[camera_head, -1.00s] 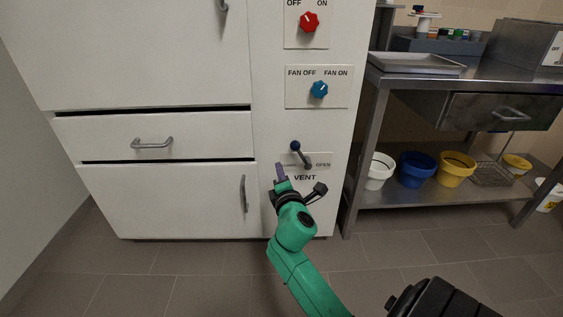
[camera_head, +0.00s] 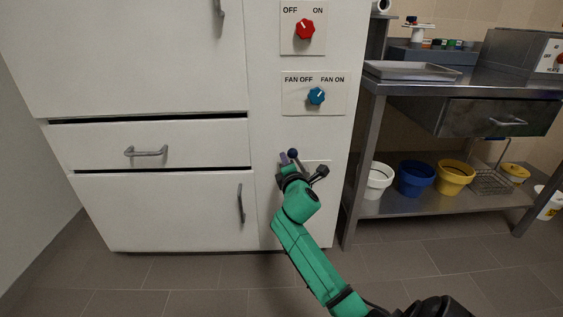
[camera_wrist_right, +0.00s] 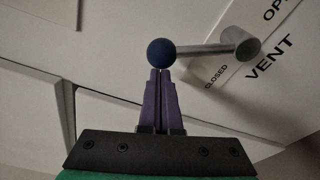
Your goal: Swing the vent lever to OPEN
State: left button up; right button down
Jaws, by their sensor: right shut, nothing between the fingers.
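The vent lever is a grey rod with a dark blue ball (camera_head: 293,153) at its end, on a panel low on the white cabinet. In the right wrist view the ball (camera_wrist_right: 160,52) and rod (camera_wrist_right: 205,48) show in full, with the pivot at the rod's far end beside the CLOSED, OPEN and VENT lettering. In the head view my right gripper hides the pivot and most lettering. My right gripper (camera_head: 284,158) is shut and empty, its purple fingertips (camera_wrist_right: 160,73) right by the ball. I cannot tell whether they touch. My left gripper is out of view.
Above the lever are a blue fan knob (camera_head: 316,96) and a red knob (camera_head: 305,29). Cabinet drawers and a door with handles (camera_head: 241,203) lie left. A steel table (camera_head: 378,85) stands right, with buckets (camera_head: 416,178) on its lower shelf. The floor before the cabinet is clear.

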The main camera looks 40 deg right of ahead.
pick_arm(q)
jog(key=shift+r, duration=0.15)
pick_arm(e)
jog(key=shift+r, duration=0.1)
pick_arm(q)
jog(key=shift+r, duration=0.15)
pick_arm(e)
jog(key=shift+s+d+r+m, duration=0.1)
jog(key=shift+s+d+m, duration=0.05)
jog(key=shift+m, duration=0.15)
